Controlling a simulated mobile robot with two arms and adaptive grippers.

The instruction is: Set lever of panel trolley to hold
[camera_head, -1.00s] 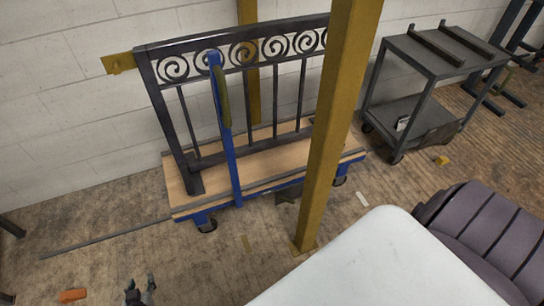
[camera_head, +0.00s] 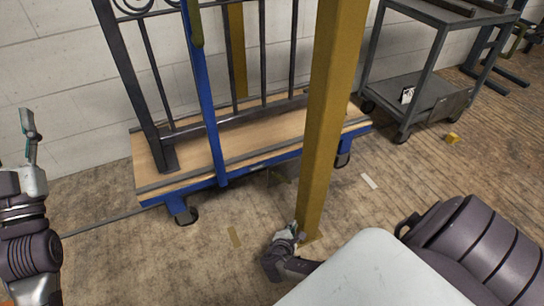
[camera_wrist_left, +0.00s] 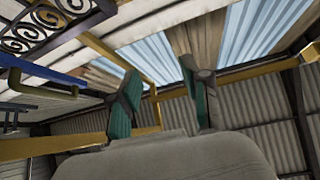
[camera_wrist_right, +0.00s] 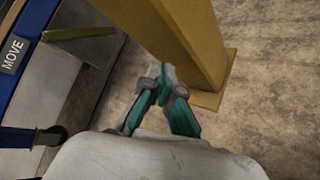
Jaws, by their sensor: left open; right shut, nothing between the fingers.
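The panel trolley (camera_head: 261,162) has a wooden deck on a blue frame and carries a dark scroll gate panel (camera_head: 153,85). In the right wrist view, an olive lever (camera_wrist_right: 82,32) sticks out from the trolley's blue side beside a MOVE label (camera_wrist_right: 13,53). In the head view, a dark olive piece (camera_head: 279,177) under the deck edge seems to be this lever. My right gripper (camera_head: 293,229) is shut and empty, low by the yellow post and apart from the lever. My left gripper (camera_head: 28,125) is open and empty, pointing up at the far left.
A yellow post (camera_head: 327,150) stands in front of the trolley, right beside my right gripper. A grey cart (camera_head: 430,95) stands at the right by the wall. A small yellow block (camera_head: 452,138) lies on the floor. Floor left of the post is mostly clear.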

